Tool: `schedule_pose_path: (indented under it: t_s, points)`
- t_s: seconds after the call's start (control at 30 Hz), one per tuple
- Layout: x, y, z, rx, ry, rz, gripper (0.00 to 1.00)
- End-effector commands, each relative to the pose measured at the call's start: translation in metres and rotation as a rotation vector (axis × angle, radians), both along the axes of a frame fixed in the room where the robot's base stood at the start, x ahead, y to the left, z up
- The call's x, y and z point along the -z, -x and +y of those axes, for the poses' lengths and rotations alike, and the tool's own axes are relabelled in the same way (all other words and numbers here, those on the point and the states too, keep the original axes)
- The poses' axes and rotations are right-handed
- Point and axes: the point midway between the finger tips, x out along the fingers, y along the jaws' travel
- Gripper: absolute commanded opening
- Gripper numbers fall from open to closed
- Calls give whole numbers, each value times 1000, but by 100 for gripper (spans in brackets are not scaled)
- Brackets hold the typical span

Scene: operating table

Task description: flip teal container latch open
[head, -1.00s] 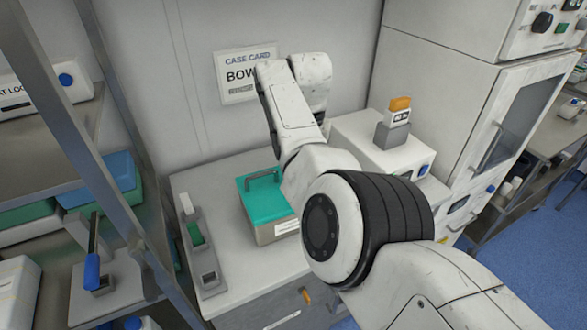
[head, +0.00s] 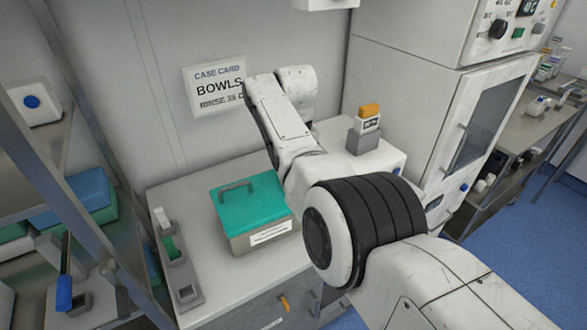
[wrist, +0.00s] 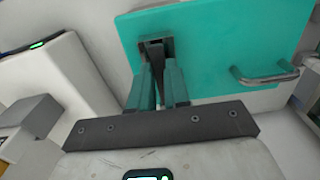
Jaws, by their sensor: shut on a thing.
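The teal-lidded container (head: 248,207) stands on the white counter, with a grey handle on its lid and a white label on its front. Its lid looks down. In the wrist view the teal lid (wrist: 215,40) fills the upper right, with the metal handle (wrist: 264,74) at right. A dark latch (wrist: 154,46) sits near the lid's left edge. My gripper (wrist: 158,70) has its fingers close around the latch's lower end and is shut on it. The fingertips partly hide the grip. In the head view my arm hides the gripper and the latch.
A narrow grey holder (head: 176,255) lies left of the container. A metal shelf frame (head: 88,120) is at left. A card (head: 214,87) hangs on the wall.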

Motion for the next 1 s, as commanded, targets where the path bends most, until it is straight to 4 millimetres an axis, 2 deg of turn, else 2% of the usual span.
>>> schedule_pose_path:
  t_s: [0.47, 0.5, 0.73, 1.0]
  points:
    - [-1, -1, 0, -15, -1, -2, 0]
    - [-1, -1, 0, -15, -1, -2, 18]
    - [-1, -1, 0, -14, 0, -1, 40]
    - [-1, -1, -1, -14, 0, -1, 43]
